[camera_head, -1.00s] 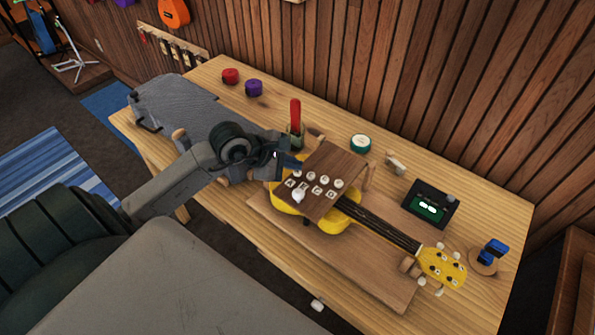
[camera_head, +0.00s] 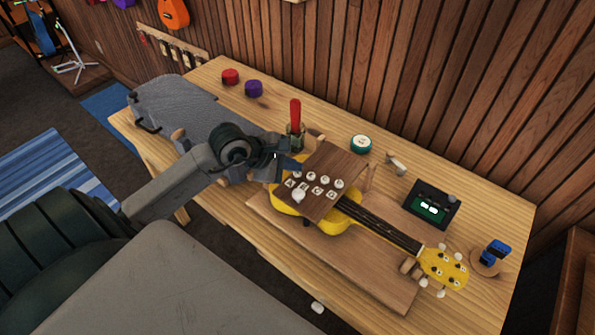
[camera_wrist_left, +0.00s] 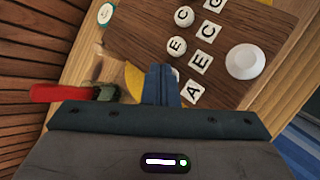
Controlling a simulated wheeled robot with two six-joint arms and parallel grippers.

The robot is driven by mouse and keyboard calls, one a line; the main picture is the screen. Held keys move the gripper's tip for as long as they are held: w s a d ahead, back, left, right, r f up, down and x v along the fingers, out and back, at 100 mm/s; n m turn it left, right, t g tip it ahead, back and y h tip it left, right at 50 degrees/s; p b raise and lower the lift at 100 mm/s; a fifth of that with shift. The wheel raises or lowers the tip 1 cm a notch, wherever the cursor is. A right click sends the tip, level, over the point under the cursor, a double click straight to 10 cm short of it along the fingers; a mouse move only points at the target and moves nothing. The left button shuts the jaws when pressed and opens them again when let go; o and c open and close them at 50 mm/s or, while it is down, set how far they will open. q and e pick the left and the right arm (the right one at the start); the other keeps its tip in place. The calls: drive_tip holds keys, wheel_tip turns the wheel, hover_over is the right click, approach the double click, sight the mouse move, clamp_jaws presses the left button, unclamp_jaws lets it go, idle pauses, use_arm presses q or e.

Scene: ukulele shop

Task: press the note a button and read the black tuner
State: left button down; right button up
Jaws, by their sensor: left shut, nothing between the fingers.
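The dark wooden button board (camera_head: 345,160) lies over the yellow ukulele's body (camera_head: 340,220). It carries a row of small round buttons beside the tiles A, E, C and G, and one larger white knob (camera_wrist_left: 246,61). The A tile (camera_wrist_left: 192,93) lies just right of my left gripper (camera_wrist_left: 161,72), whose blue fingers are shut and empty. The A button (camera_head: 297,176) shows beside the fingertips in the head view; the fingers hide it in the wrist view. I cannot tell whether they touch it. The black tuner (camera_head: 442,196) stands right of the board, its green screen showing blurred white marks.
A red-handled tool (camera_head: 295,112) stands upright in a holder close behind my gripper. A round teal-and-white tin (camera_head: 361,144), red and purple round items (camera_head: 254,88), and a blue item on a stand (camera_head: 495,250) are on the table (camera_head: 490,200). A wood-slat wall is behind.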

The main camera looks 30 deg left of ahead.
use_arm(q)
drive_tip(key=shift+f, duration=0.2)
drive_tip(key=shift+r, duration=0.15)
idle(0.4)
drive_tip(key=shift+r, duration=0.85)
wheel_tip(320, 180, up, 5)
drive_tip(key=shift+f+p, duration=0.1)
drive_tip(key=shift+p, duration=1.15)
